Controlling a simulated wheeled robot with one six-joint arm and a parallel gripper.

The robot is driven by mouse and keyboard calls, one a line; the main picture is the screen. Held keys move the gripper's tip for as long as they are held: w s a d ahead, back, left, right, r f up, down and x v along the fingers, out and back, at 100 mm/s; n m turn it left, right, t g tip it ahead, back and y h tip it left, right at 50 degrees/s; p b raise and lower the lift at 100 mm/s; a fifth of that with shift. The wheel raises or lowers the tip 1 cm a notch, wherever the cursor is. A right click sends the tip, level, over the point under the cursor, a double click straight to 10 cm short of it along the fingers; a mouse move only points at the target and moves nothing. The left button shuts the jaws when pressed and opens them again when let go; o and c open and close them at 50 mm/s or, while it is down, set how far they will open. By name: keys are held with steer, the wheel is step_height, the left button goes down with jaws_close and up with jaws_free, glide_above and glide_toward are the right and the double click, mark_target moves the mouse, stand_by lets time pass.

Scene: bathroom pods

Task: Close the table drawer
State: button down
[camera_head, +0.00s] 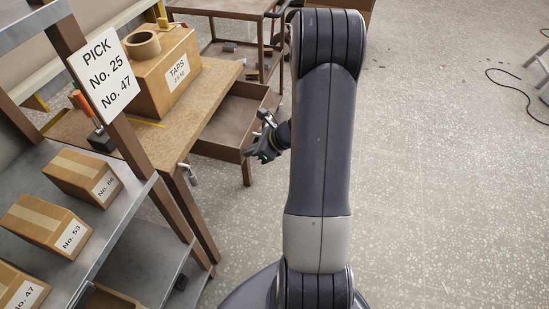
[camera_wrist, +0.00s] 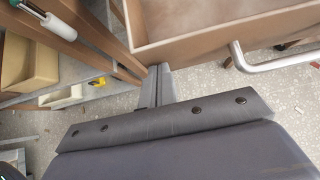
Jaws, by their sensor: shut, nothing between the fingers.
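The table drawer (camera_head: 232,119) is brown and stands pulled out from the side of the wooden table (camera_head: 212,82); its inside looks empty. In the wrist view the drawer (camera_wrist: 205,33) fills the top, with a metal bar handle (camera_wrist: 277,65) on its front at right. My gripper (camera_head: 262,151) is at the drawer's outer end, partly hidden behind my arm. In the wrist view my gripper's fingers (camera_wrist: 160,80) are shut and empty, close to the drawer's lower edge and left of the handle. I cannot tell whether they touch the drawer.
A taps box (camera_head: 165,75) with a tape roll (camera_head: 142,45) stands on the table. A metal shelf (camera_head: 118,212) with several cartons is at left. A cart (camera_head: 238,12) stands behind the drawer. Open floor (camera_head: 430,170) lies at right, with a black cable (camera_head: 512,88).

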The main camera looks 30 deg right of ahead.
steer(key=w+a, duration=0.6)
steer(key=w, duration=0.1)
steer(key=w+a, duration=0.2)
steer(key=w, duration=0.1)
steer(key=shift+w+a, duration=0.2)
steer(key=shift+a, duration=0.2)
steer(key=shift+w+a+r, duration=0.1)
steer(key=shift+w+a, duration=0.1)
steer(key=shift+w, duration=0.05)
steer(key=shift+r, duration=0.1)
